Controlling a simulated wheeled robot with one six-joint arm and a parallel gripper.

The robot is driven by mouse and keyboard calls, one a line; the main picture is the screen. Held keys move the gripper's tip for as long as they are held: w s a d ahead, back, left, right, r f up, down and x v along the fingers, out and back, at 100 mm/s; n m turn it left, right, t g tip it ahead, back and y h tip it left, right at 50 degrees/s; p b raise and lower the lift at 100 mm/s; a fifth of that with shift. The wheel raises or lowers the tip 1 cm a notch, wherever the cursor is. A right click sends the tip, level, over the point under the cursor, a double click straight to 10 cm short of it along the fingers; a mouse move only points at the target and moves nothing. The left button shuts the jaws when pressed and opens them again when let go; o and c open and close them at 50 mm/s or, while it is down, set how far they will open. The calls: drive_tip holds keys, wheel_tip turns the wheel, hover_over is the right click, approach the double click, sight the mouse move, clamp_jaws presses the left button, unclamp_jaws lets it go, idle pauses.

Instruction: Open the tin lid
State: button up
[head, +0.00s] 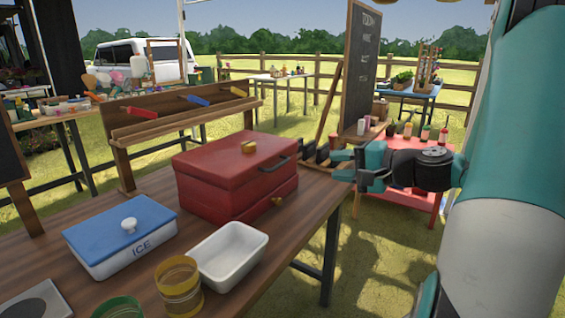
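A red tin (235,180) stands on the wooden table. Its red lid (225,158) is down, with a small yellow block (248,147) on top and a dark handle on its right side. A white tin marked ICE (135,252) stands to its left, with its blue lid (95,231) shut and a white knob (129,225) on top. My gripper (338,165) is to the right of the red tin, beyond the table's right edge, apart from both tins. Its fingers look spread, with nothing between them.
An empty white tray (228,258) and a yellow-banded cup (180,284) stand in front of the red tin. A green cup (118,308) is at the bottom edge. A wooden rack (180,118) stands behind. A chalkboard (360,65) and red table (430,165) are beyond my gripper.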

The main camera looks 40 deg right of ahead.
sight(284, 163)
drive_tip(key=p+x, duration=0.2)
drive_tip(key=x, duration=1.3)
drive_tip(key=shift+w, duration=0.1)
clamp_jaws()
